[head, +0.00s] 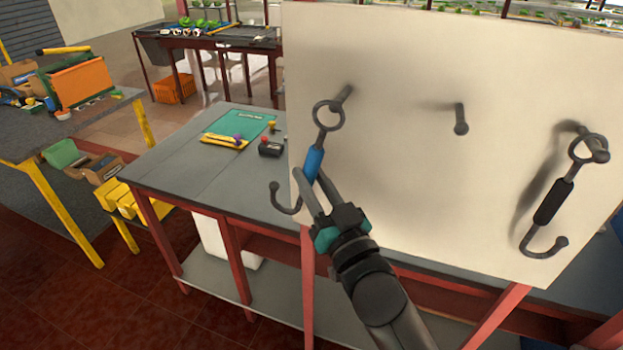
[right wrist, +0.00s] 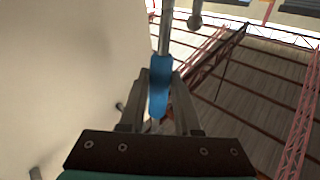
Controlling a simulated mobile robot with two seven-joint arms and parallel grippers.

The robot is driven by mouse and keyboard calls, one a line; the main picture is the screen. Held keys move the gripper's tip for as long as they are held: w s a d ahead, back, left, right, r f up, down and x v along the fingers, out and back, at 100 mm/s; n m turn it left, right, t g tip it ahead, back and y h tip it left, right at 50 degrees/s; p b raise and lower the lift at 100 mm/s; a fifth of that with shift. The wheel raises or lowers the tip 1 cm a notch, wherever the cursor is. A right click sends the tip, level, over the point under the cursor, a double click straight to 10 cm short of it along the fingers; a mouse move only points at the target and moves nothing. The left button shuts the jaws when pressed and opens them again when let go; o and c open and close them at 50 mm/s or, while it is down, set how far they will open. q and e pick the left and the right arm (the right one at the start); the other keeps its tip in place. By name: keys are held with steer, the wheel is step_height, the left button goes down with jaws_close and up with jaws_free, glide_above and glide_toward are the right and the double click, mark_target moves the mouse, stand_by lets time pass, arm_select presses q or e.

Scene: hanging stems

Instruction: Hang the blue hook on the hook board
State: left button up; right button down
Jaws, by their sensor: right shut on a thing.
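The blue hook (head: 313,163) has a dark ring on top, a blue grip and a curved lower end with a ball tip. My right gripper (head: 309,174) is shut on its blue grip, which also shows between the fingers in the right wrist view (right wrist: 160,85). The hook board (head: 420,180) is a large pale panel with several pegs. The ring is just below and left of the left peg (head: 345,92), overlapping it in the picture. I cannot tell whether the ring is around that peg. My left gripper is out of view.
A black hook (head: 553,203) hangs by its ring on the right peg (head: 599,155). The middle peg (head: 461,127) is bare. Behind the board's left edge, a grey table (head: 185,165) holds a green mat (head: 238,126) and small items.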

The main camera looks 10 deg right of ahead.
steer(key=shift+w+d+r+p, duration=0.15)
steer(key=shift+w+d, duration=0.45)
steer(key=shift+w, duration=0.3)
steer(key=shift+w+d+f+p, duration=0.1)
steer(key=shift+w+d+p, duration=0.1)
steer(key=shift+w+d, duration=0.55)
steer(key=shift+w+d+r+p, duration=0.15)
steer(key=shift+w+d, duration=0.3)
steer(key=shift+w, duration=0.55)
stand_by(2.9)
steer(key=shift+w+a+f, duration=0.15)
steer(key=shift+w+f, duration=0.1)
steer(key=shift+f, duration=0.25)
stand_by(0.6)
steer(key=c, duration=0.5)
jaws_free()
steer(key=shift+c, duration=0.2)
steer(key=shift+s+f, duration=0.1)
